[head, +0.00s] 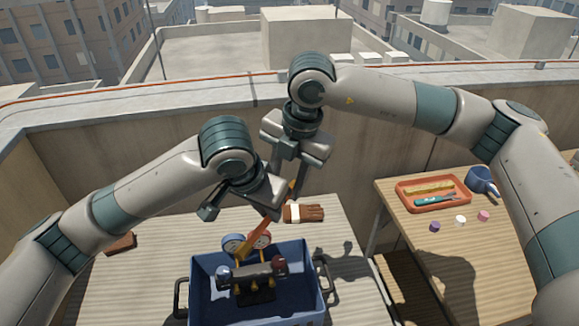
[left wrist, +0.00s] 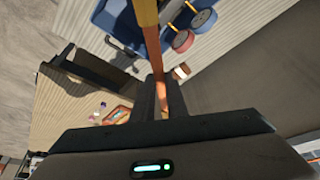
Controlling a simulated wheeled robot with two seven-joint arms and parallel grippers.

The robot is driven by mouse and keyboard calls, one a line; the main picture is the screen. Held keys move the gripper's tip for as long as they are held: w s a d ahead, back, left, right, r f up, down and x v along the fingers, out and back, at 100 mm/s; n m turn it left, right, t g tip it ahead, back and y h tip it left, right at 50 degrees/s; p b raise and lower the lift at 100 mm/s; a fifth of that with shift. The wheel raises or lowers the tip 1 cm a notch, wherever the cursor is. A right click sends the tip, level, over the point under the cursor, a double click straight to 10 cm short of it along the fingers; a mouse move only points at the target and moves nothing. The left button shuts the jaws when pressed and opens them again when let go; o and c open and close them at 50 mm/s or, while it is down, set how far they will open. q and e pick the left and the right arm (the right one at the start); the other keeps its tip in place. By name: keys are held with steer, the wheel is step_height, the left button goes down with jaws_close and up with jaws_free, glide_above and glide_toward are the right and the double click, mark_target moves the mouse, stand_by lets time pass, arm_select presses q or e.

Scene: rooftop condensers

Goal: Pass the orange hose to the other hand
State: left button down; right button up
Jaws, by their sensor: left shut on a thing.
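The orange hose (head: 256,243) slants up from the manifold gauges in the blue crate (head: 200,300) to my left gripper (head: 272,208). My left gripper is shut on the hose. In the left wrist view, the hose (left wrist: 148,35) runs down between the two dark fingers (left wrist: 160,98). My right gripper (head: 291,180) points down just above and behind the left one, close to the hose's upper end. Its fingertips are partly hidden by the left gripper, so I cannot tell whether they touch the hose.
Blue and red gauges (head: 233,244) stand in the crate. A parapet wall runs behind.

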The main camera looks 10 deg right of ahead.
steer(key=shift+w+a+f, duration=0.1)
steer(key=shift+a+f, duration=0.05)
steer(key=shift+f, duration=0.65)
steer(key=shift+w+a+f, duration=0.1)
steer(key=shift+w+f, duration=0.05)
steer(key=shift+f, duration=0.6)
steer(key=shift+w+a+f, duration=0.1)
steer(key=shift+a+f, duration=0.05)
steer(key=shift+f, duration=0.65)
jaws_close()
arm_select(q)
steer(key=c, duration=1.7)
jaws_free()
steer(key=shift+r, duration=0.15)
steer(key=v, duration=1.1)
steer(key=shift+s+a+r, duration=0.15)
steer(key=shift+r, duration=0.15)
